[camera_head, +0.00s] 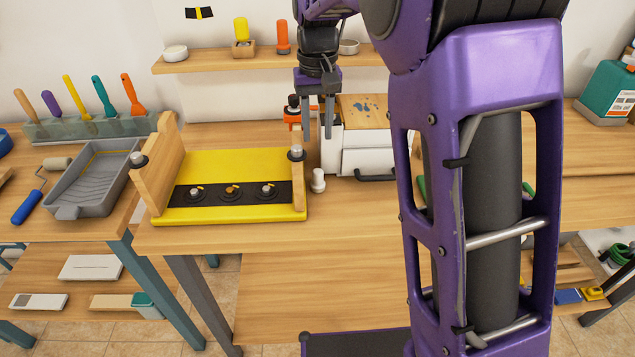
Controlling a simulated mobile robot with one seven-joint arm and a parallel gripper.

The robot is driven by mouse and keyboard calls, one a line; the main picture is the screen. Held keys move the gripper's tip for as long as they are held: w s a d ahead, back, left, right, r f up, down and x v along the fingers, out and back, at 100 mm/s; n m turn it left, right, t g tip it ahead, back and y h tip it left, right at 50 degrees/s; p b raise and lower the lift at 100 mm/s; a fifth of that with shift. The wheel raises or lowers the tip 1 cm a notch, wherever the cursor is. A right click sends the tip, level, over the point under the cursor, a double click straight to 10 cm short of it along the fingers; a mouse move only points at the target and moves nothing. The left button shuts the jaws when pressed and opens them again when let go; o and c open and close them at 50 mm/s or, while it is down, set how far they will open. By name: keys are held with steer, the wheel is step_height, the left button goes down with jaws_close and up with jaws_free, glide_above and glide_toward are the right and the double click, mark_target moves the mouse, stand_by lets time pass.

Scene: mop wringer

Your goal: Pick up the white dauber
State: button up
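A small white knobbed piece (318,181), which looks like the white dauber, stands upright on the wooden table.
The yellow board (230,164) with wooden end posts is close on the left. A shelf (215,61) runs above. Bare tabletop (350,215) lies in front.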

mark_target(318, 171)
step_height(318, 171, down, 10)
steer(key=shift+f+b, duration=0.15)
steer(key=shift+b, duration=0.5)
jaws_close()
